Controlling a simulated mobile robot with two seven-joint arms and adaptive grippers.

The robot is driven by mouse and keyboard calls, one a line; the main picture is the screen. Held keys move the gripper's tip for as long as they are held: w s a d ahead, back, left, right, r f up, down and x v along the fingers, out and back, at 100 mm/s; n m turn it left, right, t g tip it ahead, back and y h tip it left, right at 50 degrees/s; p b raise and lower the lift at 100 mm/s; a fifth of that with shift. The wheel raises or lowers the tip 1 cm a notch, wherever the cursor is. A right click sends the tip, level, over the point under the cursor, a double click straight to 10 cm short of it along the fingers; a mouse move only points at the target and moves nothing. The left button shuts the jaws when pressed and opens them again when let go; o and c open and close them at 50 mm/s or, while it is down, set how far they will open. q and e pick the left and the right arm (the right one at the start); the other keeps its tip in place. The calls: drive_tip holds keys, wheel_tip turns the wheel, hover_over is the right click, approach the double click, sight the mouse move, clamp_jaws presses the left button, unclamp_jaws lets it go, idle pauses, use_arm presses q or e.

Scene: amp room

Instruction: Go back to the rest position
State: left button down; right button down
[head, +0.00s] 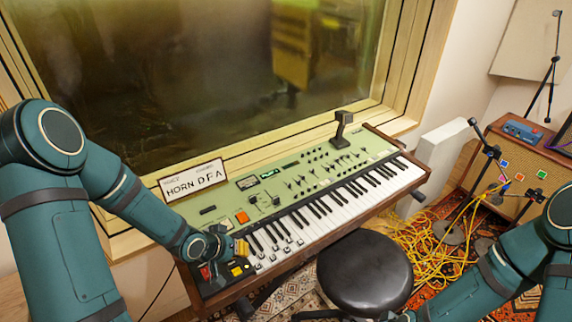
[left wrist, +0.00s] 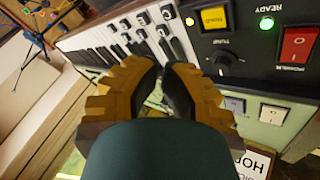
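My left gripper (head: 243,248) is over the left end of the green keyboard (head: 225,203), beside the small black control panel (head: 213,284). In the left wrist view its two yellow ridged fingers (left wrist: 164,68) come together at the tips, with nothing seen between them. Past them are the keys, a yellow lit button (left wrist: 213,18), a black knob (left wrist: 222,62) and a red rocker switch (left wrist: 298,44). I cannot tell if the fingertips touch the panel or keys. My right arm reaches in at the lower right, and its gripper is out of the picture.
A round black stool (head: 365,272) stands in front of the keyboard. Yellow cables (head: 440,250) lie on the floor at right, near stands and a speaker cabinet (head: 515,165). A sign reading HORN DFA (head: 194,181) and a small black stand (head: 342,128) are on the keyboard top. A window is behind.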

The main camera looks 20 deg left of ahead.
use_arm(q)
drive_tip(key=s+d+f+g, duration=0.2)
drive_tip(key=s+d+f, duration=0.2)
drive_tip(key=d, duration=0.4)
drive_tip(key=s+d+f+m+g, duration=0.1)
drive_tip(key=s+d+f+g, duration=0.1)
drive_tip(key=s+d+f, duration=0.2)
drive_tip(key=s+d, duration=0.2)
drive_tip(key=d, duration=0.2)
drive_tip(key=shift+s+f+g, duration=0.25)
drive_tip(key=shift+s+g, duration=0.1)
drive_tip(key=shift+g, duration=0.05)
